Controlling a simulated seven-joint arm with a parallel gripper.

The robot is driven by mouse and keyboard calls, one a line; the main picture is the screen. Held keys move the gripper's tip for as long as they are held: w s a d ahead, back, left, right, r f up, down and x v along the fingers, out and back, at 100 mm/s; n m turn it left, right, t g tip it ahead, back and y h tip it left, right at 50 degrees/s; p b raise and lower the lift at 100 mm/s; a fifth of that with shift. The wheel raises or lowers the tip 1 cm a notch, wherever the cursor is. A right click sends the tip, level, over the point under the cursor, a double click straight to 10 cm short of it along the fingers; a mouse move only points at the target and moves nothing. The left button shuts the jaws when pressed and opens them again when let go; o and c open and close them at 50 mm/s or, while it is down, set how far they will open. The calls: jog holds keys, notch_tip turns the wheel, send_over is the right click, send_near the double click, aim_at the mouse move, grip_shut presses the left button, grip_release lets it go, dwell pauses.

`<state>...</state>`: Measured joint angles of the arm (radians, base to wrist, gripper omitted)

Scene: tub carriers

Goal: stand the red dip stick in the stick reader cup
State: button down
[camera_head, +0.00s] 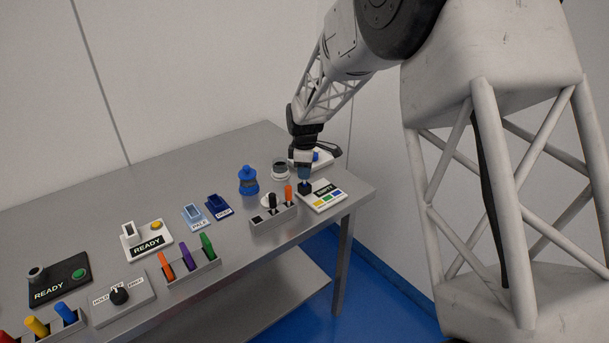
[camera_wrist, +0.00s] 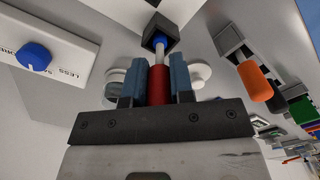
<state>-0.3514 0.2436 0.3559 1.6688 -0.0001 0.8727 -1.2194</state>
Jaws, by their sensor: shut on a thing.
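The red dip stick (camera_wrist: 158,85) is gripped by its red handle between the blue fingers of my gripper (camera_wrist: 158,84). Its pale shaft and blue tip point at the dark square cup (camera_wrist: 172,27) in the wrist view. The tip overlaps the cup's mouth; I cannot tell how far it is inside. In the head view my gripper (camera_head: 304,173) is right above the dark cup (camera_head: 305,188), beside the white reader panel (camera_head: 332,203) labelled EMPTY. The fingers hide the stick there.
A grey rack (camera_head: 275,218) with a black stick and an orange stick (camera_head: 288,192) stands close left of the cup. A clear jar (camera_head: 280,168), a blue bottle (camera_head: 248,181) and a panel with a blue knob (camera_wrist: 34,57) are nearby. More stations fill the table's left.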

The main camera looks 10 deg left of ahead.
jog(key=shift+f, duration=0.85)
jog(key=shift+f, duration=0.1)
jog(key=c, duration=1)
grip_release()
notch_tip(320, 180, up, 12)
jog(key=shift+r, duration=0.1)
